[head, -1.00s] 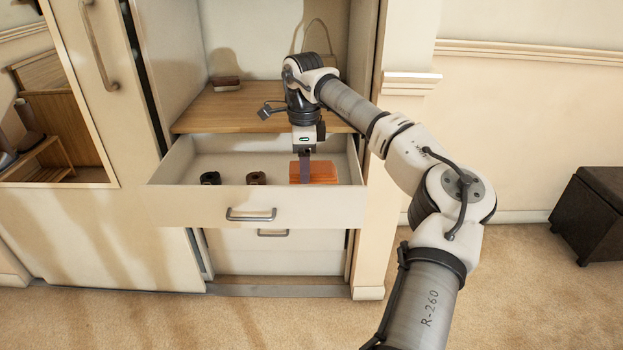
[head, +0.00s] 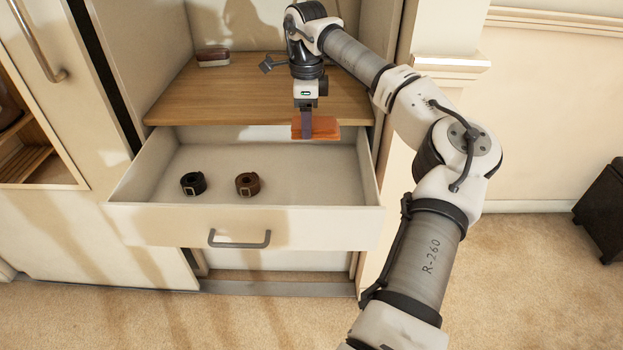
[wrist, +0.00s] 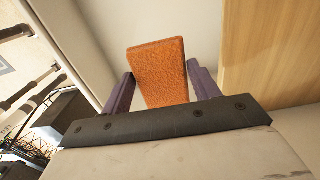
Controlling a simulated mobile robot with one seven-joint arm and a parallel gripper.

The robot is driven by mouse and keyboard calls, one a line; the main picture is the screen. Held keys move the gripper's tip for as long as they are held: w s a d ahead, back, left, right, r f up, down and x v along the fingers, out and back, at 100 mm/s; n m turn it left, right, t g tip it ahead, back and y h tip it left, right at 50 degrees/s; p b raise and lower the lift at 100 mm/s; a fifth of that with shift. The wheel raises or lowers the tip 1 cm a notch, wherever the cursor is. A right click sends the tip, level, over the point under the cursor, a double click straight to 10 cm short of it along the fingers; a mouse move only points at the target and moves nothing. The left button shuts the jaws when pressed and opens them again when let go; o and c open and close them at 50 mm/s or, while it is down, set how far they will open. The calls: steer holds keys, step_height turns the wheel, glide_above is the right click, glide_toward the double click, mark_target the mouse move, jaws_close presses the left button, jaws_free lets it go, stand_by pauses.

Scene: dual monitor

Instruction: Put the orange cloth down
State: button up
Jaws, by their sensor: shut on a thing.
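The orange cloth (head: 325,127), a folded block, is held by my gripper (head: 306,132) above the right part of the open drawer (head: 240,228). The cloth hangs apart from the drawer floor, near the level of the wooden shelf's front edge. In the wrist view the cloth (wrist: 160,72) sits between the two purple-grey fingers of my gripper (wrist: 160,85), which are shut on it. The cloth's far side is hidden in the head view.
A black rolled belt (head: 193,184) and a brown rolled belt (head: 248,184) lie in the drawer. The right part of the drawer floor is bare. The wooden shelf (head: 230,100) above carries a small brush-like item (head: 213,57). A dark stool (head: 605,210) stands far right.

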mark_target(308, 190)
step_height(308, 190, down, 18)
steer(key=shift+s+f, duration=0.1)
steer(key=shift+f, duration=0.1)
steer(key=shift+f, duration=0.1)
steer(key=o, duration=1)
steer(key=shift+c, duration=0.2)
step_height(308, 190, up, 12)
steer(key=shift+a, duration=0.1)
